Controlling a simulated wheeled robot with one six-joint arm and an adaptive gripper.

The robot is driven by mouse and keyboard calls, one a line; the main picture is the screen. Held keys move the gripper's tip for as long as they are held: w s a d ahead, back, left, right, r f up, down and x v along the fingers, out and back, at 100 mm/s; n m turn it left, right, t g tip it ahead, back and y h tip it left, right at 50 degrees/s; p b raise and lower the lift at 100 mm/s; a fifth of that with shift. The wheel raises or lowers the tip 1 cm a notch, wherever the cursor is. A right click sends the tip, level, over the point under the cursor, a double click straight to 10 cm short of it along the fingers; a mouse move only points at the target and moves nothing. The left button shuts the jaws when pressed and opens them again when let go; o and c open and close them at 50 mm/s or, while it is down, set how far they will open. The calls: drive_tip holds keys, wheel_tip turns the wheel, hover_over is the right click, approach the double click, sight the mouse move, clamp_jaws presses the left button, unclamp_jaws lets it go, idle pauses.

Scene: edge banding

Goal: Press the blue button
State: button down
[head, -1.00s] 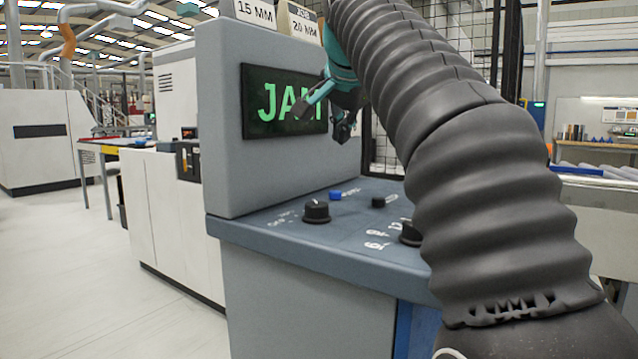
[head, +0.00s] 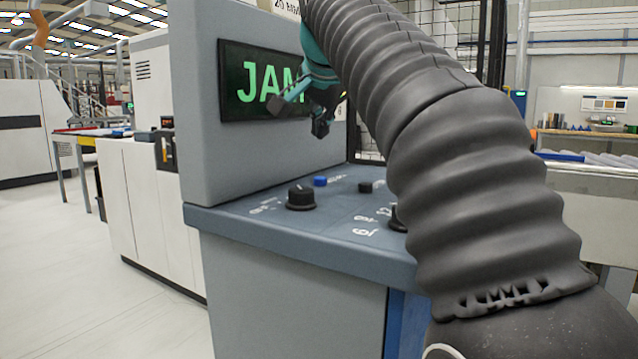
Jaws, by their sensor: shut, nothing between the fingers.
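The blue button (head: 320,181) is a small raised cap on the sloping blue-grey control panel (head: 262,222), behind a large black knob (head: 300,197). My gripper (head: 303,117) is teal with dark fingers and hangs in front of the display (head: 248,80), which reads "JAM" in green. It is shut and empty. In the picture it is above the blue button, with clear space between them. I cannot tell the exact depth gap. My arm covers the right part of the panel.
A small black button (head: 365,187) sits right of the blue one. A second knob (head: 398,219) is partly hidden by my arm. A dark mesh fence (head: 450,30) stands behind the panel. Open floor (head: 90,290) lies to the left.

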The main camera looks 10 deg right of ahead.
sight(321, 178)
drive_tip(key=shift+f+b, duration=2.1)
drive_tip(key=shift+f, duration=0.75)
drive_tip(key=shift+f, duration=0.1)
drive_tip(key=shift+f, duration=0.35)
drive_tip(key=shift+f+b, duration=0.45)
drive_tip(key=shift+b, duration=0.1)
drive_tip(key=shift+r, duration=0.1)
drive_tip(key=shift+r+p, duration=0.8)
drive_tip(key=shift+p, duration=0.2)
wheel_tip(321, 178, up, 5)
drive_tip(key=p, duration=0.5)
drive_tip(key=shift+r, duration=0.1)
